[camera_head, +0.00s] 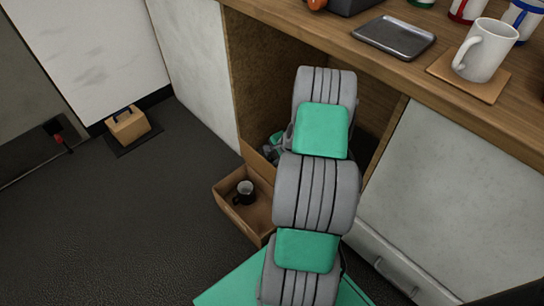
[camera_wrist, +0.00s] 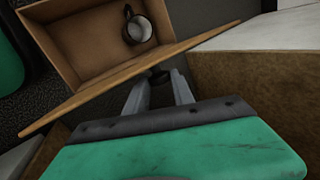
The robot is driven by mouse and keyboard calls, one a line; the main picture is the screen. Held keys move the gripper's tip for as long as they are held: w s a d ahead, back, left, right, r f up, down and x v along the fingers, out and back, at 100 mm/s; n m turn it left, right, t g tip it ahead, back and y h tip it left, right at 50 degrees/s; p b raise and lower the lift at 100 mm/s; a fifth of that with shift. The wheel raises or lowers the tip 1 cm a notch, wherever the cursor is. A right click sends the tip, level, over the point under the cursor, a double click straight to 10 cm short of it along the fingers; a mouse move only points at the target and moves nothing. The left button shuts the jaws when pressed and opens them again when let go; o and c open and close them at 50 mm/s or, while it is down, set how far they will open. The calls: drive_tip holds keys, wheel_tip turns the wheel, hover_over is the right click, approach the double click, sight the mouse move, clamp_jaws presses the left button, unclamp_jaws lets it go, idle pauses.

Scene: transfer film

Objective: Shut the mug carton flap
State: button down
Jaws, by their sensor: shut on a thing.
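The mug carton (camera_head: 225,208) is an open brown box low in front of the cabinet opening. A dark mug with a pale inside (camera_head: 245,192) is in it. The wrist view shows the carton (camera_wrist: 62,62) and the mug (camera_wrist: 139,28) from above. The carton flap (camera_wrist: 95,92) runs as a long brown edge across the wrist view; in the head view the flap (camera_head: 257,161) stands up at the carton's far side. My gripper (camera_wrist: 158,80) is at the flap's edge and shut on it. In the head view my arm hides much of the gripper and the carton's right side.
The wooden counter (camera_head: 290,30) above holds a grey tray (camera_head: 394,36), a white mug (camera_head: 485,50) on a wooden board, and several cups. White cabinet fronts flank the opening. The dark floor (camera_head: 130,215) left of the carton is clear.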

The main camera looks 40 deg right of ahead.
drive_tip(key=shift+s+a+f, duration=0.25)
drive_tip(key=shift+s+f, duration=0.15)
idle(0.3)
drive_tip(key=c, duration=1.5)
unclamp_jaws()
drive_tip(key=o, duration=0.4)
drive_tip(key=shift+w+d+r, duration=0.1)
drive_tip(key=shift+w, duration=0.05)
drive_tip(key=shift+w+r, duration=0.1)
drive_tip(key=shift+r, duration=0.25)
drive_tip(key=p+v, duration=0.2)
drive_tip(key=v, duration=0.5)
drive_tip(key=shift+s+p, duration=0.2)
drive_tip(key=shift+p, duration=0.15)
